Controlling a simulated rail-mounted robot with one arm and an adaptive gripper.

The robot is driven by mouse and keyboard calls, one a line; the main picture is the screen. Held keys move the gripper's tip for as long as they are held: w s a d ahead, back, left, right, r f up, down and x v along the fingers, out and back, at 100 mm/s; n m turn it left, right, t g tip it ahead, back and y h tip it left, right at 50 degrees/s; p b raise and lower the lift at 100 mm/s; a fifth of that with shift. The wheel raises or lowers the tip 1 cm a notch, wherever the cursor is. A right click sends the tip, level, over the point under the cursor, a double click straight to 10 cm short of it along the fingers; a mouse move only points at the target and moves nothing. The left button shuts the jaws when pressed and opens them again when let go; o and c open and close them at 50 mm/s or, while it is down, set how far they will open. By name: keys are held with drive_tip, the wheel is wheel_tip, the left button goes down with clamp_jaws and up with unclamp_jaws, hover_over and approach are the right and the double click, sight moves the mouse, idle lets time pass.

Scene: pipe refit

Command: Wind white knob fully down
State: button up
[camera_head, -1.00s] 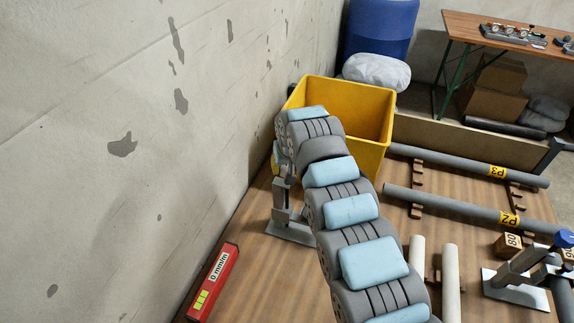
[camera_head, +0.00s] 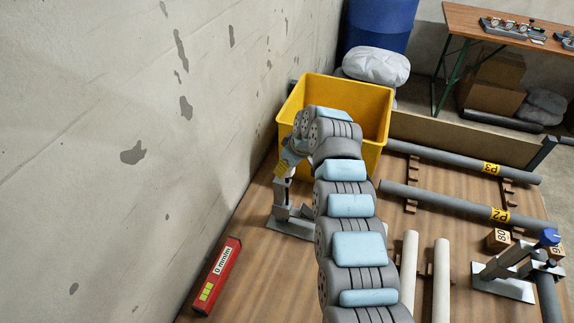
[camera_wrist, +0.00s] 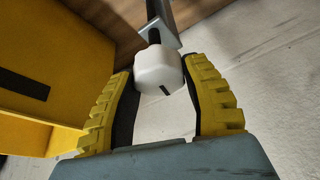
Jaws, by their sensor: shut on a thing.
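The white knob (camera_wrist: 157,68) shows in the wrist view, with a dark slot mark on its face, on a dark threaded rod. My gripper (camera_wrist: 158,72) has a yellow-and-black finger on each side of the knob and is shut on it. In the head view, my gripper (camera_head: 284,168) is at the top of a grey metal stand (camera_head: 288,215) beside the wall. The knob cannot be made out there, as my gripper and arm cover that area.
A yellow bin (camera_head: 345,95) stands close behind my gripper. A red level (camera_head: 217,275) lies along the wall at the front left. Grey pipes (camera_head: 440,203) lie on brown supports at right. A second stand with a blue knob (camera_head: 549,237) is at far right.

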drive_tip(key=shift+n, duration=0.3)
drive_tip(key=shift+f, duration=0.1)
drive_tip(key=o, duration=1.2)
drive_tip(key=v, duration=1.2)
